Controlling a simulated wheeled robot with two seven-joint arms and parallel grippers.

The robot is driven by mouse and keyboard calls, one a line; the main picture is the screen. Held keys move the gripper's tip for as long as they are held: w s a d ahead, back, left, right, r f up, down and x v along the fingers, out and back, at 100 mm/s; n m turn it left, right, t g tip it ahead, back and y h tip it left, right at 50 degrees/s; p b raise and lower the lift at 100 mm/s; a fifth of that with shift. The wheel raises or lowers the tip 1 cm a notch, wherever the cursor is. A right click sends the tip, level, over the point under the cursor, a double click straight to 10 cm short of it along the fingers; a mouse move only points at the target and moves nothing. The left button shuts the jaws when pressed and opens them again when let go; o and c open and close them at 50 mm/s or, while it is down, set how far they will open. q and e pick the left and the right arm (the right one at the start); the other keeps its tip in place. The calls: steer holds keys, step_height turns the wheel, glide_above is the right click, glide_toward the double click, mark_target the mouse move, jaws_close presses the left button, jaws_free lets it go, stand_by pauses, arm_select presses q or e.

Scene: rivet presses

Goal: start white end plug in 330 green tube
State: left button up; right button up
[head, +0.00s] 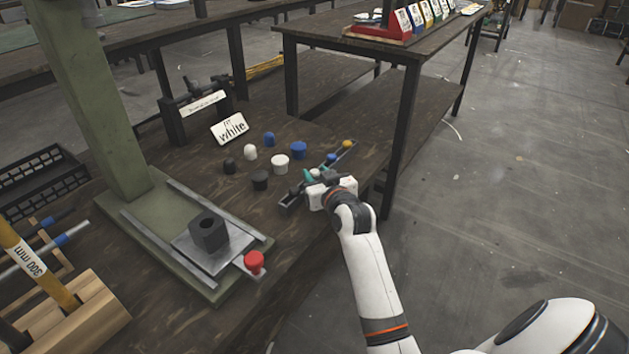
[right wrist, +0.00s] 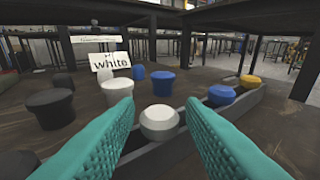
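A white end plug (right wrist: 160,122) sits in the narrow grey tray (right wrist: 240,106), between the spread teal fingers of my right gripper (right wrist: 160,104). The fingers show gaps to the plug on both sides. In the head view my right gripper (head: 311,178) is low at the tray (head: 290,201) and hides part of it. Two other white plugs, one small (head: 250,152) and one larger (head: 280,163), stand on the bench beside a card (head: 229,128) reading "white". I cannot make out a green tube. My left gripper is not in view.
Blue (head: 298,150) and black (head: 260,180) plugs stand left of the tray, which also holds a blue (right wrist: 221,95) and a yellow plug (right wrist: 250,81).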

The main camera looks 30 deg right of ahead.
steer(key=shift+c, duration=0.6)
steer(key=c, duration=0.6)
steer(key=shift+c, duration=0.2)
